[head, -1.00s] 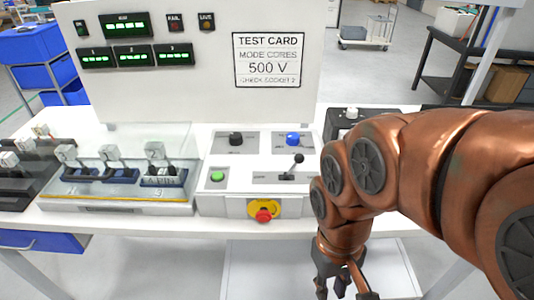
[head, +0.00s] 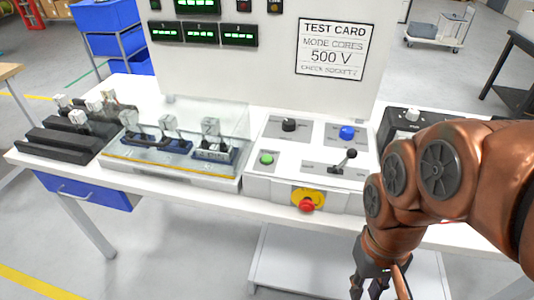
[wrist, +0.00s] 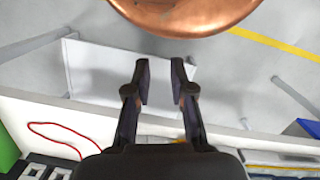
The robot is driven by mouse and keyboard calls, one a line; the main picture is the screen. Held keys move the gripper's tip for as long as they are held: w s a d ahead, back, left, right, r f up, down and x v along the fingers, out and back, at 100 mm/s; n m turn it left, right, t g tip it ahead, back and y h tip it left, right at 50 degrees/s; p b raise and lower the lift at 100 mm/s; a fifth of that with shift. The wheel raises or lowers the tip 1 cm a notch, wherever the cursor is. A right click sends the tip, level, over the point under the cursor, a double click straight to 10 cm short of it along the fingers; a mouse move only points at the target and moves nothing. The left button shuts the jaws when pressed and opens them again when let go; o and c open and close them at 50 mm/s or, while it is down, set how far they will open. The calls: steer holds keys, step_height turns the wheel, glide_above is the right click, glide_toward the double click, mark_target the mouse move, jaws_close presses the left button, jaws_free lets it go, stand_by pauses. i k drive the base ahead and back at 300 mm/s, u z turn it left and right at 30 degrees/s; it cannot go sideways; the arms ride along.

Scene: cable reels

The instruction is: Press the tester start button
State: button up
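The green start button (head: 266,159) sits on the left of the white tester control panel (head: 258,185), in the head view. To its right is a black lever (head: 346,160), and above are a black knob (head: 289,125) and a blue knob (head: 347,132). A red stop button (head: 307,204) on a yellow plate is on the front face. My gripper (head: 372,292) hangs below and in front of the table edge, right of the button and apart from it. In the wrist view its fingers (wrist: 160,85) are parted with nothing between them. The button is not identifiable in the wrist view.
The test card (head: 336,48) is on the upright board behind. A clear-covered fixture (head: 180,150) with several connectors stands left of the panel, and dark blocks (head: 68,140) lie farther left. A red cable (wrist: 55,138) shows in the wrist view. A blue drawer (head: 85,192) hangs under the table.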

mark_target(266, 159)
steer(key=u, duration=2.9)
steer(key=k, duration=1)
steer(key=u, duration=0.1)
